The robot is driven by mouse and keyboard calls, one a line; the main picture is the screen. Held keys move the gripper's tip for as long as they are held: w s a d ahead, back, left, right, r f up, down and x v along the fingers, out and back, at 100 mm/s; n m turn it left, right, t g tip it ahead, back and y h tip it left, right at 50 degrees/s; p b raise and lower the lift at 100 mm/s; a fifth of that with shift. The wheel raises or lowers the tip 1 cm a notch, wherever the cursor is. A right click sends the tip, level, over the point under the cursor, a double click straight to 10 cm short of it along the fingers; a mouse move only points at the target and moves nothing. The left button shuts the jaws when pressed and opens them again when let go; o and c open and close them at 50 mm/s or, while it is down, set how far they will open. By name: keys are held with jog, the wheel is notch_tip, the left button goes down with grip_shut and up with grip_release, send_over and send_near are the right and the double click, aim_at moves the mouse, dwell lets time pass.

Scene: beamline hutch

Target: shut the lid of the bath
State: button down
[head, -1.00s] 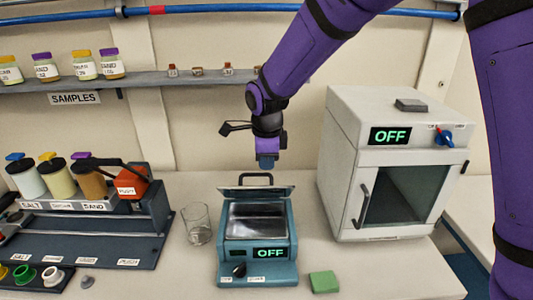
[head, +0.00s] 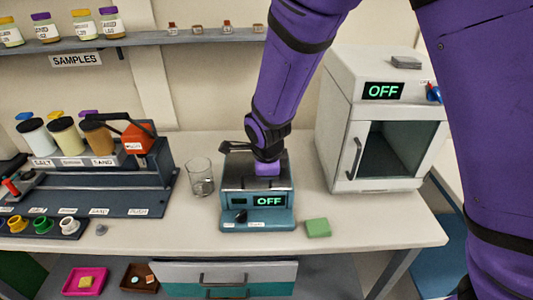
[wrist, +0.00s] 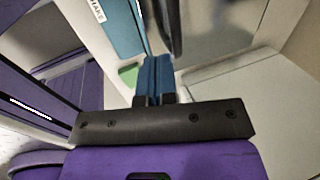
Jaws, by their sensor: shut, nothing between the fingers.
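The bath (head: 232,212) is a teal box with an OFF display at its front, on the bench in the middle of the head view. Its dark grey lid (head: 236,172) lies down over the tub; I cannot tell whether it is fully flat. In the wrist view the lid (wrist: 215,30) is a grey metal panel with a dark handle (wrist: 165,25). My gripper (wrist: 157,72) has its blue fingers shut and empty, pointing down at the lid. They look close to it; contact is unclear. In the head view my wrist hides the back of the lid.
A glass beaker (head: 200,177) stands close left of the bath. A green block (head: 318,228) lies at its front right. A white oven (head: 340,140) stands to the right, and a rack with jars (head: 65,138) to the left. The bench front is mostly clear.

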aim_at(267, 198)
jog(key=shift+s+f, duration=0.25)
jog(key=shift+f, duration=0.6)
jog(key=shift+s+f, duration=0.2)
jog(key=shift+f, duration=0.65)
jog(key=shift+s+f, duration=0.25)
jog(key=shift+f, duration=0.6)
jog(key=shift+f, duration=0.15)
